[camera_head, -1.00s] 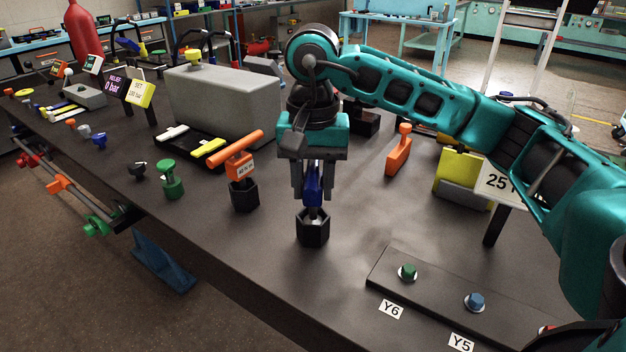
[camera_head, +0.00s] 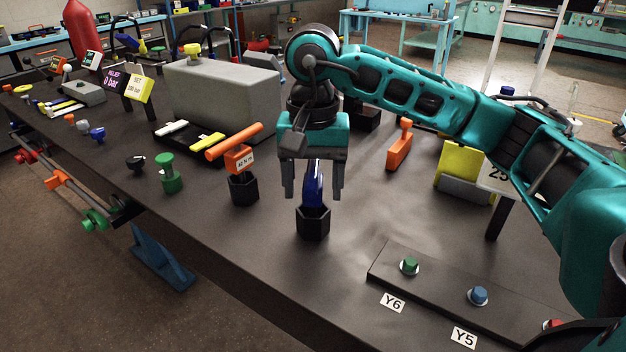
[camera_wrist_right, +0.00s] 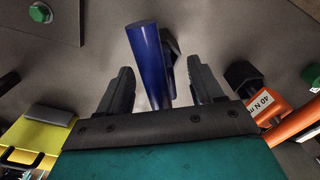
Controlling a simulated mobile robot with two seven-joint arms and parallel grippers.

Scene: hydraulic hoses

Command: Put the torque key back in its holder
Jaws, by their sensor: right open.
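A blue-handled key (camera_head: 314,184) stands about upright with its lower end in a black six-sided holder (camera_head: 313,224) near the front edge of the bench. My right gripper (camera_head: 313,196) is open above the holder, pointing down, with one finger on each side of the blue handle. In the right wrist view the blue handle (camera_wrist_right: 147,62) lies between the spread fingers, with a visible gap on each side. The holder (camera_wrist_right: 172,46) shows partly behind the handle. How deep the key sits is hidden. My left gripper is not in view.
An orange T-handled key (camera_head: 238,150) labelled 40 N m stands in another black holder (camera_head: 243,190) to the left. A green knob (camera_head: 169,174) stands further left. A panel (camera_head: 440,288) with Y6 and Y5 fittings lies front right. An orange handle (camera_head: 399,146) stands behind.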

